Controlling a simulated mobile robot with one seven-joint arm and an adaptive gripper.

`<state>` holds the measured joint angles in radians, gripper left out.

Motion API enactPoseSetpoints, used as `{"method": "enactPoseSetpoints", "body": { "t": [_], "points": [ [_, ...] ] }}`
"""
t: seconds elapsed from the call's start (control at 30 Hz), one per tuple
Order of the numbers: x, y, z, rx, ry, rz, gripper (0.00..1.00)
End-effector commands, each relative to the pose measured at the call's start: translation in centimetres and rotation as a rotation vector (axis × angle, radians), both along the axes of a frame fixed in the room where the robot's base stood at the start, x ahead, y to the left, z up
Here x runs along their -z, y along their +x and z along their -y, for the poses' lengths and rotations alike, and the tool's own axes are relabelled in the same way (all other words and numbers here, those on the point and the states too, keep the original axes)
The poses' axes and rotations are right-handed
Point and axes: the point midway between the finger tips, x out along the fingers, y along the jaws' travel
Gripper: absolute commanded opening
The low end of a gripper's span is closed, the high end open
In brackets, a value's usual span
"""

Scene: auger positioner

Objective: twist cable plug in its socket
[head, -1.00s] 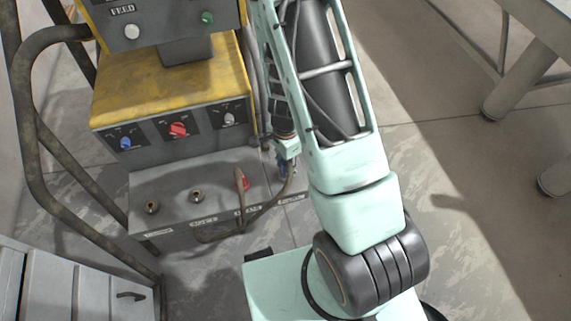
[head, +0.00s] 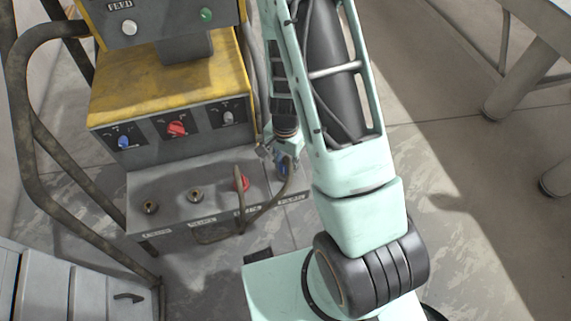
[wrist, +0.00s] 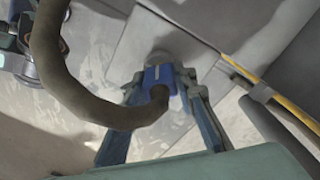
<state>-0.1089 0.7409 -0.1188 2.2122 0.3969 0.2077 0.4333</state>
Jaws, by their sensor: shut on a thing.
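The blue cable plug (head: 282,168) is at the right end of the socket row, over the fourth socket position. In the wrist view the blue plug (wrist: 158,74) sits between the two fingers of my gripper (wrist: 162,88), which is shut on it. A thick brown cable (wrist: 47,62) leaves the plug and curves up to the left. In the head view my gripper (head: 278,155) is partly hidden by my arm. The socket under the plug is hidden, and I cannot tell how deep the plug sits.
A red plug (head: 241,184) with its own cable stands just left of the blue one. Two bare brass sockets (head: 151,206) (head: 196,195) lie further left. The yellow machine housing (head: 170,85) with knobs rises behind. A bent metal rail (head: 35,130) stands at left.

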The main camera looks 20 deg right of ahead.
Motion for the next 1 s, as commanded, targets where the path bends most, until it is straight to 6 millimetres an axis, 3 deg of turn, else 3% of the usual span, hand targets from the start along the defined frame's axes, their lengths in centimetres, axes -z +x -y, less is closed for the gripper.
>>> {"method": "enactPoseSetpoints", "body": {
  "t": [0.33,0.6,0.63,0.7,0.8,1.0],
  "points": [
    [0.1,0.02,-0.01,-0.408,0.001,0.001,0.0],
    [-0.01,0.0,0.0,-0.449,0.0,0.0,0.0],
    [-0.01,0.01,-0.01,-0.448,0.0,0.0,0.28],
    [-0.01,0.01,-0.01,-0.448,0.0,0.0,0.35],
    [-0.01,0.01,-0.01,-0.447,0.0,0.0,0.46],
    [0.0,0.01,-0.01,-0.446,0.0,0.0,0.46]
  ]
}}
